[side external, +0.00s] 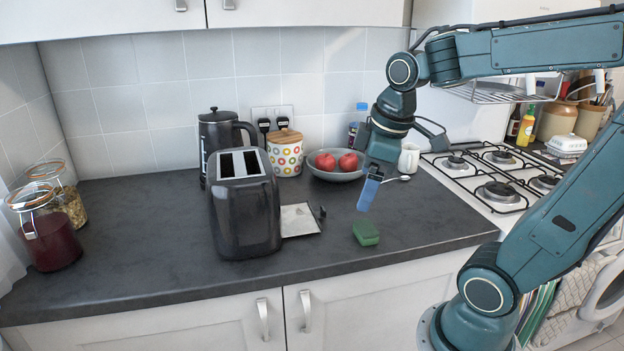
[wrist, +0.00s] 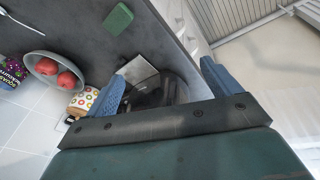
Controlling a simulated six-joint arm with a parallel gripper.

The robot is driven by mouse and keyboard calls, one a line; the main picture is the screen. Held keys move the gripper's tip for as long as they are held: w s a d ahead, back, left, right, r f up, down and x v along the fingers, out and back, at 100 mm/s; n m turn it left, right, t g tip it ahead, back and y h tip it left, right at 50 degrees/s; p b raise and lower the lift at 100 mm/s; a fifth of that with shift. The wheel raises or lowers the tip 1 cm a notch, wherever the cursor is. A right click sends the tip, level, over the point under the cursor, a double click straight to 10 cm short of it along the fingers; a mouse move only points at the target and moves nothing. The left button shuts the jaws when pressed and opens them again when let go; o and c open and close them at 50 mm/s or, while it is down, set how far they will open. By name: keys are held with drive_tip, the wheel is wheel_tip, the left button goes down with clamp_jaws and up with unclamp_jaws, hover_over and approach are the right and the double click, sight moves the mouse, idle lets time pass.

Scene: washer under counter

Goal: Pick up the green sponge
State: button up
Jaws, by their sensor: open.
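The green sponge (side external: 366,233) lies flat on the dark countertop near its front edge, to the right of the toaster. It also shows in the wrist view (wrist: 118,19) at the top, beyond my fingers and left of the middle. My gripper (side external: 368,192) hangs above the counter, over and apart from the sponge. In the wrist view its two blue fingers (wrist: 160,78) stand wide apart with nothing between them touching either one. In the side view the fingers overlap, so the gap does not show there.
A black toaster (side external: 245,205) stands left of the sponge, with a white flat item (side external: 299,220) beside it. A grey bowl (side external: 335,174) of red fruit stands behind, near a spoon (side external: 398,179). A gas hob (side external: 497,173) is to the right. Counter around the sponge is clear.

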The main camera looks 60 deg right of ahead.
drive_tip(key=w+d+f+n+g, duration=0.1)
drive_tip(key=w+d+f+n, duration=0.1)
drive_tip(key=d, duration=0.4)
drive_tip(key=n+g, duration=0.2)
drive_tip(key=n, duration=0.1)
hover_over(370, 226)
wheel_tip(370, 226, down, 4)
drive_tip(key=shift+r+y, duration=0.2)
drive_tip(key=shift+y, duration=0.2)
drive_tip(key=shift+f, duration=0.1)
drive_tip(key=shift+f, duration=4.2)
drive_tip(key=shift+f, duration=0.15)
drive_tip(key=shift+f, duration=2.45)
